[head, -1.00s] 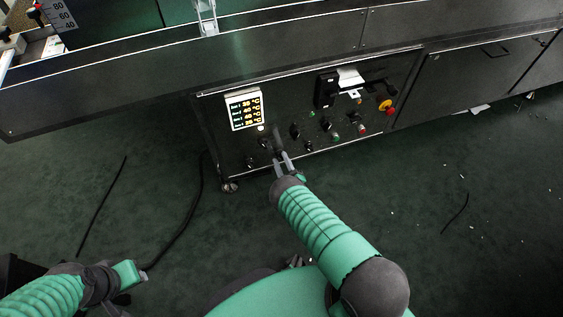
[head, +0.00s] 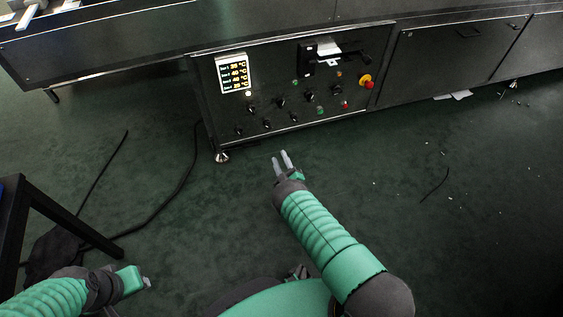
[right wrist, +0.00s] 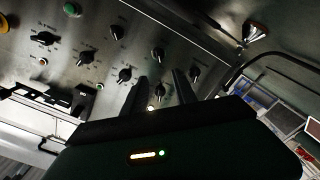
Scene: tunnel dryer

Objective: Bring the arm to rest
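My right gripper (head: 282,161) is in front of the dryer's control panel (head: 225,112), a little below its bottom edge in the head view. Its two fingers are apart with nothing between them. In the right wrist view the fingers (right wrist: 155,98) point toward the panel's black knobs (right wrist: 125,75), with a gap between the fingers. My left gripper (head: 146,282) is at the lower left in the head view; its fingers are too small and turned to tell their opening.
The panel has a temperature display (head: 234,74), several knobs and a red and yellow emergency button (head: 366,82). A black table leg (head: 14,235) stands at the left. A dark cable (head: 180,185) lies on the green floor. Paper scraps (head: 453,95) lie at the right.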

